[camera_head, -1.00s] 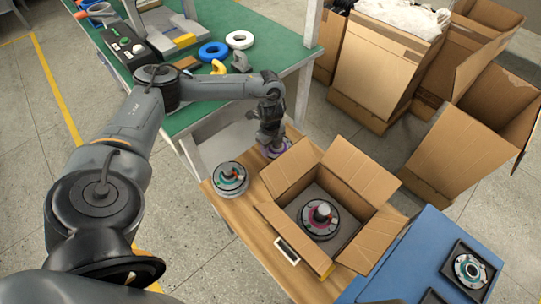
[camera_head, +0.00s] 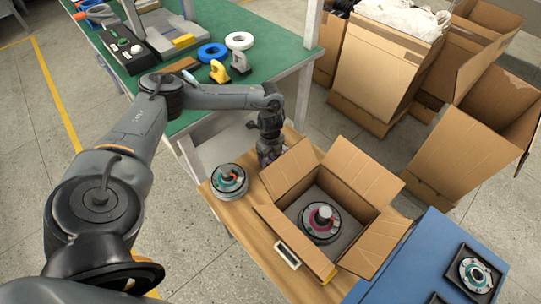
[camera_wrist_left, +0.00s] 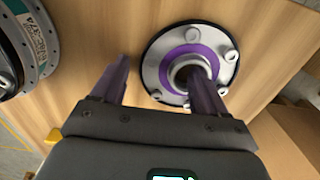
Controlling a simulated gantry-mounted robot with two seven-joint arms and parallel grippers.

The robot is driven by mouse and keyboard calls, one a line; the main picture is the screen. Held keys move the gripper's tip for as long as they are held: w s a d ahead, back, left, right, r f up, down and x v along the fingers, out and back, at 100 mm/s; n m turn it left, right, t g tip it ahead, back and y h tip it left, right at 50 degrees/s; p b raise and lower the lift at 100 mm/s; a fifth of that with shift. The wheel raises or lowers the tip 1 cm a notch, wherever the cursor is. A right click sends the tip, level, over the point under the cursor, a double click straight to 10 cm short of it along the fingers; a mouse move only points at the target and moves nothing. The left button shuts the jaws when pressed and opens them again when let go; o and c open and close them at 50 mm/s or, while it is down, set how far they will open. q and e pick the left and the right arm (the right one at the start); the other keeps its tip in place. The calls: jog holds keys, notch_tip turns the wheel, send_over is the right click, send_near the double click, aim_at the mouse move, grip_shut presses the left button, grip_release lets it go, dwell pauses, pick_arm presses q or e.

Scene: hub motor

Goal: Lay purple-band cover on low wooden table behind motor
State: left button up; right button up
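The purple-band cover (camera_wrist_left: 152,72) is a round metal disc with a dark rim, a purple ring, several bolts and a centre hole. In the left wrist view it lies flat on the low wooden table (camera_wrist_left: 265,60). My left gripper (camera_wrist_left: 160,80) is open above it; one finger is left of the rim, the other in front of the centre hole. Contact cannot be told. In the head view the left gripper (camera_head: 268,160) mostly hides the cover. The motor (camera_head: 230,180) stands on the wooden table (camera_head: 238,218), left of the gripper; part shows in the wrist view (camera_wrist_left: 38,45).
An open cardboard box (camera_head: 366,178) with another motor unit (camera_head: 320,222) inside stands right of the gripper. A green workbench (camera_head: 275,52) with tools and tape rolls is behind. A blue surface (camera_head: 415,262) with a part tray lies at lower right.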

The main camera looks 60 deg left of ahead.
aim_at(271, 160)
pick_arm(q)
notch_tip(271, 160, up, 12)
jog(key=p, duration=0.5)
jog(key=shift+r, duration=0.15)
dwell(0.5)
